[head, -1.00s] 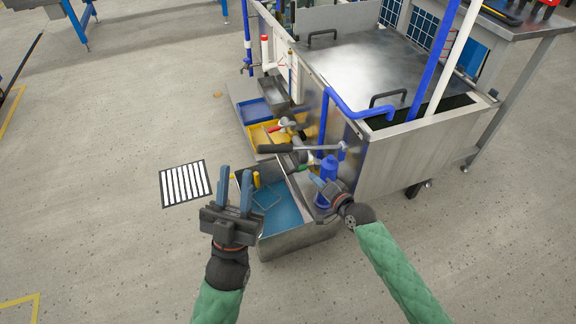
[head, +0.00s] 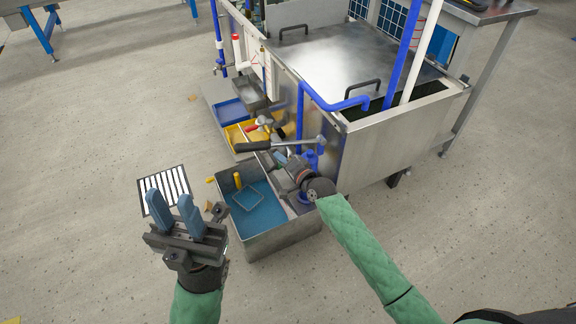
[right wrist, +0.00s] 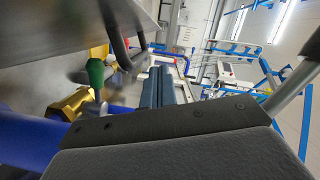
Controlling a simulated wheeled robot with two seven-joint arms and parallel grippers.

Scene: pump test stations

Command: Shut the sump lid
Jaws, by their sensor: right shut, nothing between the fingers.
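The steel tank's flat metal lid (head: 345,58) lies on top, with a black handle at the back (head: 293,30) and another near the front (head: 362,94). A dark opening (head: 425,91) shows in front of the lid's near edge. My right gripper (head: 280,158) is shut and empty, low beside the tank's left side, near a black-handled lever (head: 255,146). In the right wrist view its fingers (right wrist: 160,86) are together, with a blurred metal surface (right wrist: 70,22) and dark bar at upper left. My left gripper (head: 172,208) is open and empty, left of the tank.
An open metal bin (head: 280,238) with a blue bottom and yellow-handled net stands below my right gripper. Blue pipe (head: 330,104) and a white pipe (head: 421,50) run at the tank's front. A white-striped floor grate (head: 164,190) lies left.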

